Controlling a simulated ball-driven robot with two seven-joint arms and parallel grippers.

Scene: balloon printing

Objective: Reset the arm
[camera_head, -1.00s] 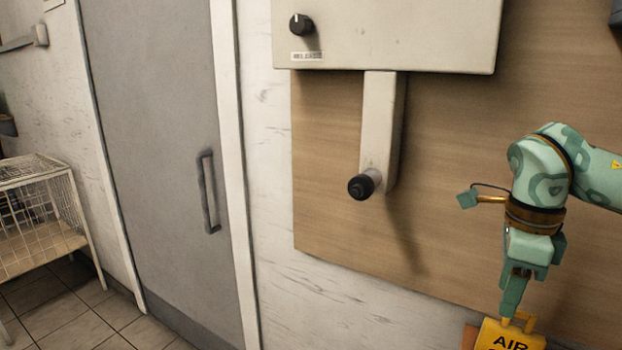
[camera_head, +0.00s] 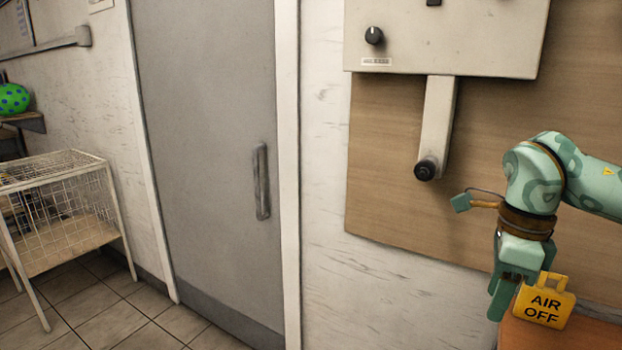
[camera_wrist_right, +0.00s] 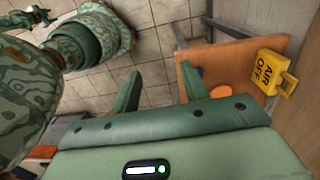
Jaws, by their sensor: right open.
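My right gripper (camera_head: 503,290) hangs down from the green right arm at the right of the head view. It is open and empty. In the right wrist view its two fingers (camera_wrist_right: 160,90) are spread apart with the tiled floor and part of an orange board between and beyond them. The yellow AIR OFF tag (camera_head: 545,303) is just to the right of the fingers in the head view. It also shows in the right wrist view (camera_wrist_right: 272,75), clear of the fingers. My left gripper does not show in the head view.
A pale box with a knob (camera_head: 374,36) and a lever with a black grip (camera_head: 425,171) is on a wooden wall panel. A grey door (camera_head: 210,150) is left of it. A white wire cage (camera_head: 75,205) stands at the left, near a spotted green balloon (camera_head: 13,98).

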